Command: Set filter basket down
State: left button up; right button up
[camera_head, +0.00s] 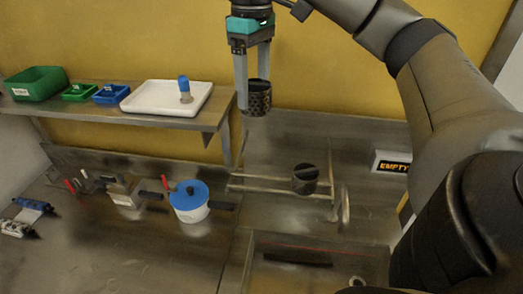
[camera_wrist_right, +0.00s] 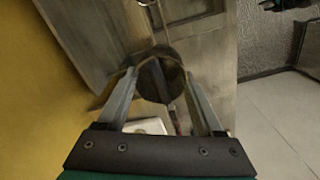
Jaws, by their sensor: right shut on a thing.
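My right gripper (camera_head: 254,92) points down at the top of the head view, in front of the yellow wall. It is shut on a dark, perforated filter basket (camera_head: 257,101), held in the air above the counter. In the right wrist view the basket (camera_wrist_right: 158,82) is a dark round shape between the two fingertips (camera_wrist_right: 161,72). A second dark cylinder (camera_head: 305,179), similar in look, sits at the thin rail rack (camera_head: 262,188) on the counter, below and right of the held basket. My left gripper is out of view.
Left of the held basket is a wall shelf (camera_head: 150,120) with a white tray (camera_head: 140,103), a green bin (camera_head: 37,84) and small blue and green boxes. A blue-lidded pot (camera_head: 190,212) stands on the counter. An "EMPTY" sign (camera_head: 391,164) stands right. A recessed basin (camera_head: 315,250) is in front.

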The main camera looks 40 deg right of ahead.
aim_at(254, 103)
notch_tip(254, 103, down, 3)
jog(key=shift+s+r, duration=0.1)
jog(key=shift+r, duration=0.05)
jog(key=shift+f, duration=0.4)
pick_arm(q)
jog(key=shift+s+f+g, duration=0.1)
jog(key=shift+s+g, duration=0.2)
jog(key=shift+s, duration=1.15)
pick_arm(e)
notch_tip(254, 103, down, 16)
jog(key=shift+f, duration=0.1)
jog(key=shift+f, duration=0.15)
jog(key=o, duration=1.4)
jog(key=shift+c, duration=0.2)
